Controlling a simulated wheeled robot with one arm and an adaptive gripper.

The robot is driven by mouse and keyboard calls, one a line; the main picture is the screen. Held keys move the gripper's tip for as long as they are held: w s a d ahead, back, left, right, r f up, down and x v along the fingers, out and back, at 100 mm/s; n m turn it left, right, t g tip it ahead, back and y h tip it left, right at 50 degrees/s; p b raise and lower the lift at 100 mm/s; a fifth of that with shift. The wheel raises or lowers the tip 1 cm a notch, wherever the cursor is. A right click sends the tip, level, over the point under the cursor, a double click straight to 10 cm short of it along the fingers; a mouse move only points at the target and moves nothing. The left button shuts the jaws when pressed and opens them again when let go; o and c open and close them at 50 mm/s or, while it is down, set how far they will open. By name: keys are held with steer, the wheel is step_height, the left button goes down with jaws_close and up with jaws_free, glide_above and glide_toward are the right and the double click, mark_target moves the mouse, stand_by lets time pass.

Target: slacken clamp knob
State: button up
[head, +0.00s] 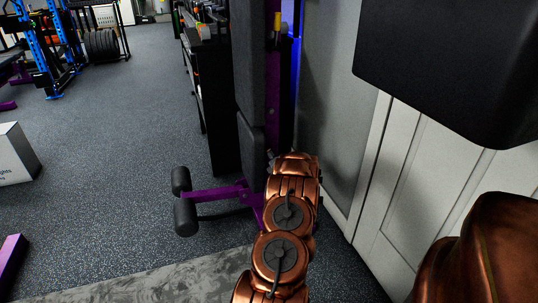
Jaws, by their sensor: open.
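A purple upright (272,115) of a gym machine stands at the centre, behind a tall dark pad (249,60). A small yellow part (277,42) sits high on the upright; I cannot tell whether it is the clamp knob. No other knob can be made out. My copper arm reaches up from the bottom centre and ends in front of the machine's lower part. My gripper does not show; the last arm links cover that spot. What it faces there is hidden too.
A purple bar (215,193) with black foam rollers (185,216) sticks out left of my arm. A grey wall (335,90) and white panelled door (430,190) stand close on the right. A white box (14,155) stands far left.

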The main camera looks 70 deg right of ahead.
steer(key=shift+x, duration=0.9)
steer(key=c, duration=0.8)
steer(key=shift+a, duration=0.15)
steer(key=shift+c, duration=0.5)
steer(key=shift+r, duration=0.1)
